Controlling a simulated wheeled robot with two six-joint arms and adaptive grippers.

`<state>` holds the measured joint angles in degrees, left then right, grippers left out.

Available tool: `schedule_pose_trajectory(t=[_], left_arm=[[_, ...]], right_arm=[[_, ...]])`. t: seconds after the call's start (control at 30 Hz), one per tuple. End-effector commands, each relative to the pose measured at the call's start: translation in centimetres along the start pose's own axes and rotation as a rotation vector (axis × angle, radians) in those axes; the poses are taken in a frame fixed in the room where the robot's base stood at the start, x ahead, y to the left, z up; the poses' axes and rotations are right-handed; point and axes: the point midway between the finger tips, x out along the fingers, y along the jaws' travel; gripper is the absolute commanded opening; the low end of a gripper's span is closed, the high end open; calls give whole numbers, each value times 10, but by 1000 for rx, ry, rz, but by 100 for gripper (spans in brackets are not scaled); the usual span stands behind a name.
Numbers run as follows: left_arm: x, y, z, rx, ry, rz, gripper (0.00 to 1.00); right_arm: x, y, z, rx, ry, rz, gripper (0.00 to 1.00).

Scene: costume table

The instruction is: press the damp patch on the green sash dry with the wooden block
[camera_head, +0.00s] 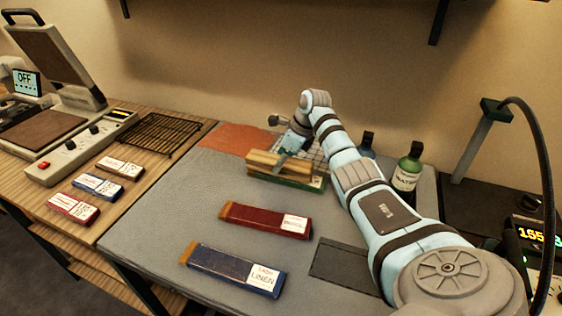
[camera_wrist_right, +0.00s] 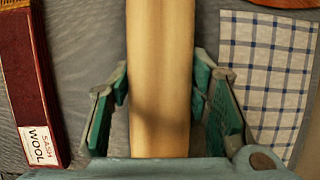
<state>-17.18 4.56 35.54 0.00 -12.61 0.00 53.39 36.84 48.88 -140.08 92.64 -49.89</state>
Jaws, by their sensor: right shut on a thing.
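My right gripper (camera_head: 288,150) is shut on the wooden block (camera_head: 268,160), a long pale bar. In the right wrist view the block (camera_wrist_right: 160,70) runs between the two green fingers of the gripper (camera_wrist_right: 162,105). The green sash (camera_head: 288,181) lies on the grey mat right below the block, with a white label at its right end (camera_head: 318,184). The block hides much of the sash, and I cannot tell whether they touch. I cannot make out a damp patch. My left gripper is not in view.
A red sash (camera_head: 258,219) and a blue sash (camera_head: 230,267) lie nearer on the mat. A checked cloth (camera_wrist_right: 268,75) lies beside the block. Bottles (camera_head: 407,172) stand at right. A wire rack (camera_head: 155,134) and a press reading OFF (camera_head: 75,140) stand at left.

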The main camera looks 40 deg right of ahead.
Motion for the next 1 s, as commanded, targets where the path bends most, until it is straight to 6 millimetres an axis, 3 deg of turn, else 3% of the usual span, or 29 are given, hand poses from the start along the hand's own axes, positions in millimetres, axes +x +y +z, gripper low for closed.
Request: schedule_pose_trajectory(t=[1.0], left_arm=[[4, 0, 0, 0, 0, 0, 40]], right_arm=[[7, 1, -3, 1, 1, 2, 3]])
